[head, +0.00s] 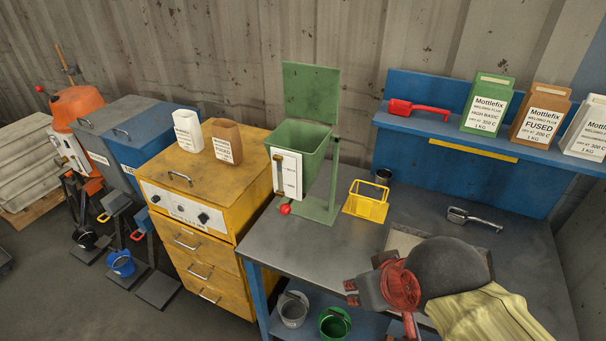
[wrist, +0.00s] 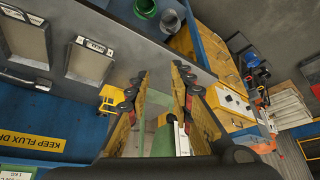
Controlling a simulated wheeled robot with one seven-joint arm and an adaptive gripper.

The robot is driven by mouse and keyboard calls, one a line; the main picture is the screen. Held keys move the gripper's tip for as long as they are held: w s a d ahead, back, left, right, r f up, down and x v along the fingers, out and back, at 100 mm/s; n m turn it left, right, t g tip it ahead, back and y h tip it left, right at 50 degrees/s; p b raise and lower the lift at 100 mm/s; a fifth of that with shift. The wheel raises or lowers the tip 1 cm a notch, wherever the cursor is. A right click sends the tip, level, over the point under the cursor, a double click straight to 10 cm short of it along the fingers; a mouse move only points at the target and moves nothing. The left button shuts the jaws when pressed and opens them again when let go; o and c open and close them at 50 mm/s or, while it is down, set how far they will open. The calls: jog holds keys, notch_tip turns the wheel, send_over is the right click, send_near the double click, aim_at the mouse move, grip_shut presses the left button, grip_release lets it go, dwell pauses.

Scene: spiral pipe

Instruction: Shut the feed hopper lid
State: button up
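The green feed hopper (head: 302,160) stands on a green post at the left end of the workbench. Its flat green lid (head: 311,93) is raised upright behind the open mouth. A white label panel (head: 288,173) and a red-knobbed lever (head: 285,208) are on its front. My gripper (head: 355,292) is over the front of the bench, right of and nearer than the hopper, apart from it. In the wrist view my gripper (wrist: 158,95) has its fingers spread with nothing held. Green hopper parts (wrist: 164,142) show between and beyond the fingers, partly hidden.
A yellow wire holder (head: 367,202) and a dark cup (head: 383,176) stand right of the hopper. A metal scoop (head: 474,218) lies farther right. The blue shelf (head: 470,142) holds flux boxes and a red scoop. A yellow cabinet (head: 216,246) adjoins the bench's left.

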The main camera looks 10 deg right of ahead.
jog(key=shift+a, duration=0.3)
jog(key=shift+c, duration=1)
